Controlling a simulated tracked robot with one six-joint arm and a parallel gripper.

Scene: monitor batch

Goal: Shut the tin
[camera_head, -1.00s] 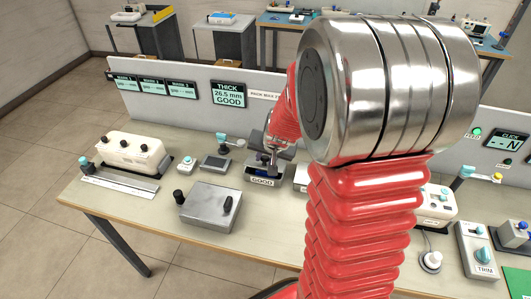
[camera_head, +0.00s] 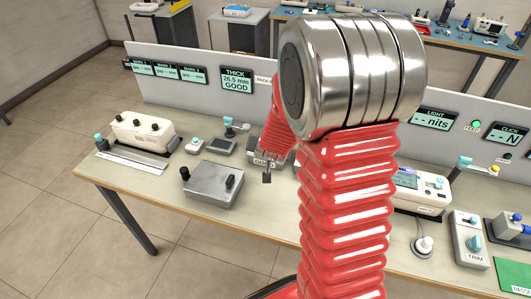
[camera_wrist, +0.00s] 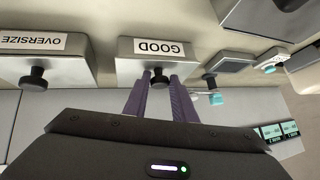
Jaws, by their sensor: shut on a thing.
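A grey metal tin labelled GOOD (camera_wrist: 150,47) shows upside down in the wrist view, with a black knob (camera_wrist: 160,74) at its edge. My gripper (camera_wrist: 161,79) has its two purple fingers on either side of this knob and is shut on it. In the head view, the GOOD tin (camera_head: 265,162) sits mid-table, mostly behind my red arm. A small dark piece hangs in front of it; I cannot tell whether it is knob or fingers. Whether this tin's lid is open is hidden.
An OVERSIZE tin (camera_wrist: 45,62) stands beside it. A larger grey box (camera_head: 212,186) with two black knobs stands to the left. A white device (camera_head: 143,132) is farther left. The low partition (camera_head: 190,92) with readouts runs behind. Table front is mostly clear.

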